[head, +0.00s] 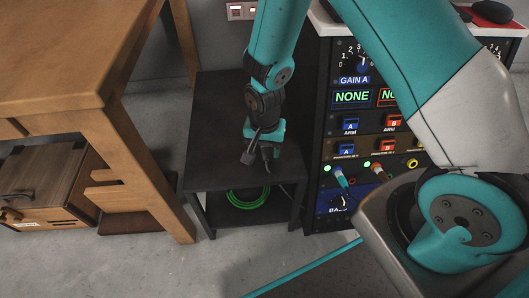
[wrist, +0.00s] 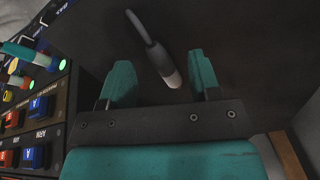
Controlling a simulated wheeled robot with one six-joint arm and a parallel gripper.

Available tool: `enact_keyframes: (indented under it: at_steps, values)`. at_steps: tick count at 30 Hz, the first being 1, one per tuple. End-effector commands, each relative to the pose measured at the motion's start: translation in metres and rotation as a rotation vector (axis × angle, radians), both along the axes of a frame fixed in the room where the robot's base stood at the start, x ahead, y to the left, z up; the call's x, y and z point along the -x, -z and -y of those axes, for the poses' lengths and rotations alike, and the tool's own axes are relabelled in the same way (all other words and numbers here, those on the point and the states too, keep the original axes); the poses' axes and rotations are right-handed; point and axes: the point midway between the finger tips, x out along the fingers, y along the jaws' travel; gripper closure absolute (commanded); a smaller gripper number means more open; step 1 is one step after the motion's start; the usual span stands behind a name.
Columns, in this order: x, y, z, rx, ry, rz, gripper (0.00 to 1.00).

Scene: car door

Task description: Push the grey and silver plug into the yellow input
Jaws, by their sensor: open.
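The grey and silver plug (wrist: 168,70) lies on the dark stand top in the wrist view. Its grey cable trails up and left, and its silver end points down the picture. My gripper (wrist: 161,82) is open, with one teal finger on each side of the plug's end; the right finger is closer to it. I cannot tell whether either finger touches it. In the head view my gripper (head: 259,151) is low over the stand, and the plug is hard to make out there. The yellow input (head: 413,163) is on the black control panel to the right and looks empty.
The black stand (head: 205,115) has a green coiled cable (head: 247,198) on its lower shelf. The control panel (head: 325,130) rises right beside it. A teal plug (head: 340,177) sits in an input left of the red one (head: 377,168). A wooden table (head: 70,60) stands left.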

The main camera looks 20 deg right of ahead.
Motion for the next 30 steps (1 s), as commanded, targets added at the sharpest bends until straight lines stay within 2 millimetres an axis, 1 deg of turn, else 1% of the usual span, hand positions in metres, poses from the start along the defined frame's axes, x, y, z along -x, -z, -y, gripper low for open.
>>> enact_keyframes:
  at_steps: [1, 3, 5, 11, 12, 14, 15, 17, 18, 19, 26, 30]
  values:
    - [0.001, 0.014, 0.0, 0.0, 0.0, -0.001, 0.43]
    - [0.0, 0.022, 0.0, 0.0, 0.0, -0.001, 0.43]
    - [0.0, 0.025, 0.0, 0.0, 0.0, -0.001, 0.43]
    - [0.0, 0.023, 0.0, 0.0, 0.0, 0.0, 0.43]
    - [0.0, 0.023, 0.0, 0.0, 0.0, 0.0, 0.52]
    - [0.0, 0.023, 0.0, 0.0, 0.0, 0.0, 0.66]
    - [0.0, 0.023, 0.0, 0.0, 0.0, 0.0, 0.75]
    - [0.0, 0.023, 0.0, 0.0, 0.0, 0.0, 0.89]
    - [0.0, 0.023, 0.0, 0.0, 0.0, 0.0, 0.98]
    - [0.0, 0.023, 0.0, 0.0, 0.0, 0.0, 1.0]
    - [0.0, 0.023, 0.0, 0.0, 0.0, 0.0, 1.0]
    - [0.0, 0.019, 0.0, 0.0, 0.0, 0.001, 1.0]
